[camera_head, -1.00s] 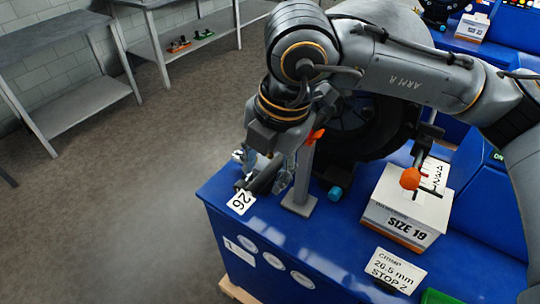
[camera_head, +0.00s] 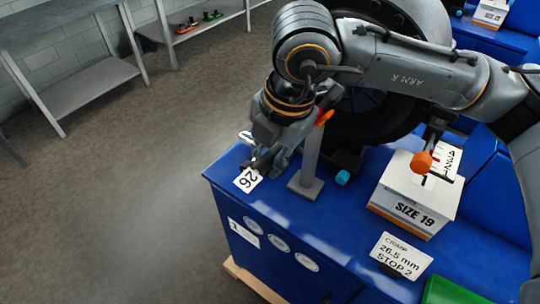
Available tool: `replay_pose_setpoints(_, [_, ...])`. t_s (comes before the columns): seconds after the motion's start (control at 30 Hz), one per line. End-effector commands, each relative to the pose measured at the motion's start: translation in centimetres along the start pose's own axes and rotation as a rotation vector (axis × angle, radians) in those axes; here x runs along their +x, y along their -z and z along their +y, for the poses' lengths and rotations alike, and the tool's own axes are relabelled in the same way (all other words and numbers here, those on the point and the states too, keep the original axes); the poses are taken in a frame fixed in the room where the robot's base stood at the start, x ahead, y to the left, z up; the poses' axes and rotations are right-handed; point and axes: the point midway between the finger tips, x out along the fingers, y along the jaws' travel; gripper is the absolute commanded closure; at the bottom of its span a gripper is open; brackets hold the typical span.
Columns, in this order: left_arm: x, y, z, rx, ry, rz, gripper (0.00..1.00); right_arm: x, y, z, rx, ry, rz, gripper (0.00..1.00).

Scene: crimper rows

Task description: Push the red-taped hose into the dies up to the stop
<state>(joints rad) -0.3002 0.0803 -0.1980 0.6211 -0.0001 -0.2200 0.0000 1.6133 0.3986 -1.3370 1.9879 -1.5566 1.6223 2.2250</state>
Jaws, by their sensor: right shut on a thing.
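My right gripper (camera_head: 262,163) points down over the left end of the blue bench (camera_head: 290,222), by the "26" tag (camera_head: 248,180). It is shut on a dark piece that I can barely make out; it may be the hose. No red tape is clear on it. The crimper's big dark round head (camera_head: 350,118) stands behind, partly hidden by my right arm. The die opening and the stop are hidden, so I cannot tell how the held piece sits to them. My left gripper is not in view.
A grey post (camera_head: 308,160) with an orange top stands right beside my gripper. A light-blue cap (camera_head: 342,177), an orange knob (camera_head: 421,161), a "SIZE 19" box (camera_head: 408,207) and a "26.5 mm STOP 2" card (camera_head: 402,256) are further right. Open floor lies left.

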Motion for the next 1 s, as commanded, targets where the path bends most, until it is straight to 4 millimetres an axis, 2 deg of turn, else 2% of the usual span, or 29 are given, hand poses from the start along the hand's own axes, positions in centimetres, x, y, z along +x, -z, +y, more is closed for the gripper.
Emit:
replay_pose_setpoints(0.57, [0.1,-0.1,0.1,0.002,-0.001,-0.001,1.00,0.0,0.0,0.0,-0.001,-0.002,-0.003,1.00])
replay_pose_setpoints(1.0, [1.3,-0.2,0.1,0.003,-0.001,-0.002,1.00,0.7,0.0,-0.1,-0.006,-0.002,-0.041,1.00])
